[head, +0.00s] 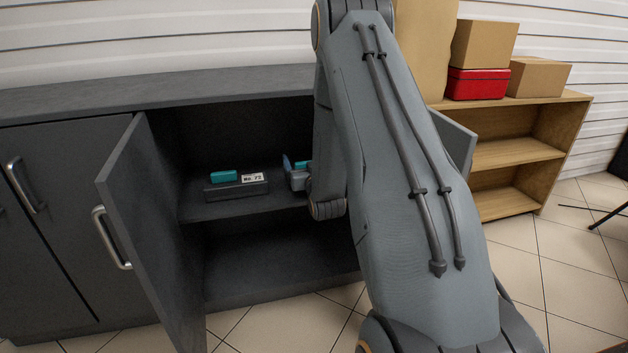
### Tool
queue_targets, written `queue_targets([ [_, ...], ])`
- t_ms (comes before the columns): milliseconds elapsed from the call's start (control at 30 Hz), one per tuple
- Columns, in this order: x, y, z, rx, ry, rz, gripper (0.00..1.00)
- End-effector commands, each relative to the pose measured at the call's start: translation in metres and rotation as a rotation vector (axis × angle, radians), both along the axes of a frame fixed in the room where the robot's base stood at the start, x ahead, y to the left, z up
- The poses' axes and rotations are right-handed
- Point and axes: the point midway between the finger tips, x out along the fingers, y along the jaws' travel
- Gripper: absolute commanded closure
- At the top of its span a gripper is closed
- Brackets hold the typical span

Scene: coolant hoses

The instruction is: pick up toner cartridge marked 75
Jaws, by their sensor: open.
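A dark toner cartridge (236,188) with a teal block on top and a white label lies on the middle shelf of the open grey cabinet. The label is small and seems to read No. 75. My gripper (290,168) is inside the cabinet, a short way right of this cartridge and apart from it. Its jaws are open and mostly seen from the side. A small teal patch (303,163) shows at the gripper, and I cannot tell what it belongs to. My arm hides the right part of the shelf.
The open left cabinet door (146,232) juts toward me, and the right door (455,142) stands open behind my arm. The lower compartment looks empty. A wooden shelf (540,110) at the right bears boxes and a red case (476,84).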

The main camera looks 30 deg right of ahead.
Motion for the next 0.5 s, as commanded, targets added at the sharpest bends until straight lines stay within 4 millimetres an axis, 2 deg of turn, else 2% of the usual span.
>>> queue_targets([
  [233,0.0019,-0.0006,0.0006,0.0,0.0,0.0,0.2],
  [267,0.0019,-0.0007,0.0005,0.0,0.0,0.0,0.23],
  [500,0.0017,-0.0007,0.0004,0.0,0.001,0.0,0.63],
])
